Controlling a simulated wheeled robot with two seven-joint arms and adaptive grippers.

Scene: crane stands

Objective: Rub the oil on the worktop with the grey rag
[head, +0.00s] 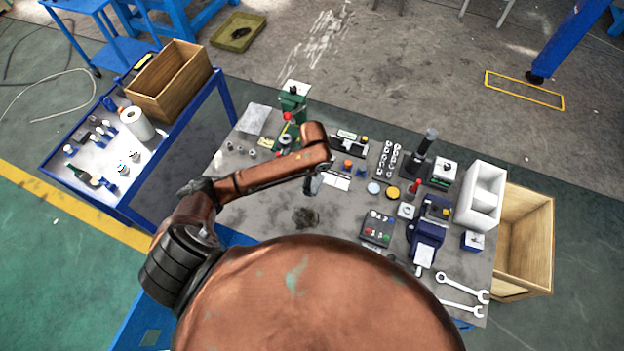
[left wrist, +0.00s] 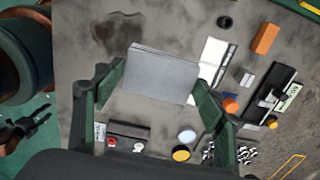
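The grey rag (left wrist: 160,75) spans between the two green fingers of my left gripper (left wrist: 162,82), which are closed against its ends. In the head view the left gripper (head: 316,172) is above the worktop (head: 262,200), with the rag (head: 313,186) hanging below it. The dark oil patch (head: 306,217) lies on the worktop just nearer than the rag.
A button box (head: 378,228), a blue vise (head: 427,235) and wrenches (head: 462,293) occupy the right side. Pale and yellow discs (head: 392,192) lie right of the rag. A light grey sheet (head: 253,120) lies far left. The worktop around the oil is clear.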

